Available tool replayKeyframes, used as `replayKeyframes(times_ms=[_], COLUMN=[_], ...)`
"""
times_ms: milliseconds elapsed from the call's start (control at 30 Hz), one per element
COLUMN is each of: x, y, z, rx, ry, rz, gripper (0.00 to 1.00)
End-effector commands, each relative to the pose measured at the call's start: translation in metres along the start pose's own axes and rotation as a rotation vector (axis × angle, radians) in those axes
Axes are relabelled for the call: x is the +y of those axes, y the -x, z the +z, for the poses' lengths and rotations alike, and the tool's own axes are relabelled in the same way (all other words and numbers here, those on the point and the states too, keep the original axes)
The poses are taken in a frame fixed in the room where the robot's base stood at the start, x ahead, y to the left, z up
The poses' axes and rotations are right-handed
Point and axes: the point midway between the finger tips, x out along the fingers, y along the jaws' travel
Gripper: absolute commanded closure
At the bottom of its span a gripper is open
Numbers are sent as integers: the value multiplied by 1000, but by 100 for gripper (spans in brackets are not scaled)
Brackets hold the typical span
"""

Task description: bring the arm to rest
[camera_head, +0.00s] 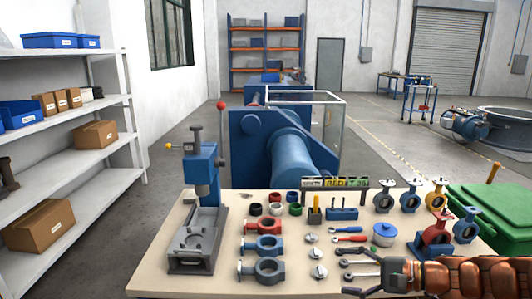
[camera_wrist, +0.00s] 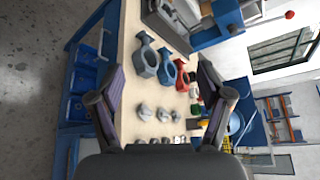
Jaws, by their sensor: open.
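My gripper (camera_head: 348,277) reaches in from the lower right, over the front right part of the workbench (camera_head: 215,286). Its two dark fingers are spread, with nothing held between them. In the wrist view my gripper (camera_wrist: 157,75) also shows open, its fingertips wide apart.
A blue-grey press (camera_head: 199,225) stands at the bench's left. Finished-looking valves, such as a yellow one (camera_head: 436,196), stand at the right, with a red valve (camera_head: 435,238) close behind my arm. A green bin (camera_head: 500,215) is beyond the right edge.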

Motion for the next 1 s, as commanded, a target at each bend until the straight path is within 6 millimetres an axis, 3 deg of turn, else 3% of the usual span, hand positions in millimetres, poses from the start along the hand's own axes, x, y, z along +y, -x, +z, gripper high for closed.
replayKeyframes(times_ms=[33,200,433,700,1000], x=[4,36,86,139,171], y=[-12,-35,-35,2,71], z=[24,86,149,193,212], rx=[-28,-107,-168,-181,-114], ry=[49,179,354,540,710], rz=[73,307,615,959,1285], gripper=[22,22,22,22,22])
